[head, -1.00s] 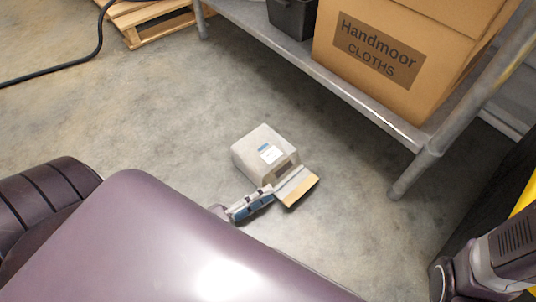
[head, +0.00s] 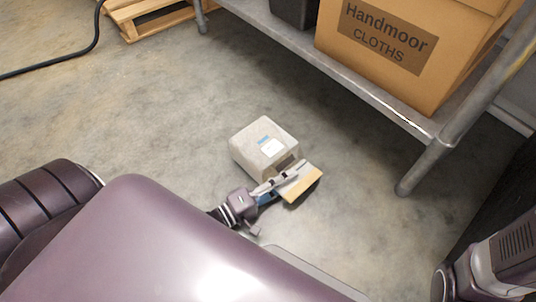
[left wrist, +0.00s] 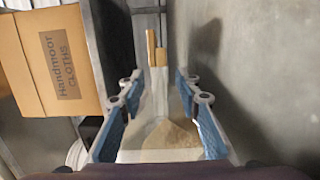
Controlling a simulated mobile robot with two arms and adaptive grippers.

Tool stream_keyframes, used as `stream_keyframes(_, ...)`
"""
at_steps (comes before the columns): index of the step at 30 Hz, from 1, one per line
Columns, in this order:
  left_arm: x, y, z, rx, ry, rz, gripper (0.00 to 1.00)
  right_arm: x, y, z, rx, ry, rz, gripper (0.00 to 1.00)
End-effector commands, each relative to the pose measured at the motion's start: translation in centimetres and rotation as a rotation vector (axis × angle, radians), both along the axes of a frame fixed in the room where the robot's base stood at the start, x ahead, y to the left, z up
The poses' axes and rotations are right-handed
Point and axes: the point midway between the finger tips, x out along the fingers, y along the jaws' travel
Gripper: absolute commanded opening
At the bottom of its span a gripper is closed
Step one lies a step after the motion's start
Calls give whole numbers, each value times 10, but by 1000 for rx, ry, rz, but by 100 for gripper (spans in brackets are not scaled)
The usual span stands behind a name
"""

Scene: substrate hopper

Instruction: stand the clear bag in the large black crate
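A see-through packet with tan contents, which I take as the clear bag (head: 306,187), lies on the floor beside a pale grey labelled block. In the left wrist view its tan contents (left wrist: 176,134) show between my fingers. My left gripper (head: 284,186) is at the near-left side of the bag, and its fingers overlap it in the picture. In the left wrist view the two blue-padded fingers of the left gripper (left wrist: 163,90) stand wide apart. I cannot tell whether they touch the bag. My right gripper is out of view. I cannot make out the large black crate for certain; a dark surface (head: 498,190) stands at the right edge.
The pale grey block (head: 263,147) with a white label sits just behind the bag. A metal shelf (head: 335,82) holds a Handmoor cloths carton (head: 395,45) and a small dark bin (head: 293,12). A pallet (head: 150,18) and black hose (head: 75,62) lie at upper left. Floor between is clear.

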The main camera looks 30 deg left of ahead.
Motion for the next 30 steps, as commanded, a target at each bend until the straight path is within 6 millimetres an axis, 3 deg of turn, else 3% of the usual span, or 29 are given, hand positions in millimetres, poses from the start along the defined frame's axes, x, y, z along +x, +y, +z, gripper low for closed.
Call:
stream_keyframes(9,0,1,0,0,1,1,0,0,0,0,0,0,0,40)
stream_keyframes(30,2,0,7,1,-13,-1,0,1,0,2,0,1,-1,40)
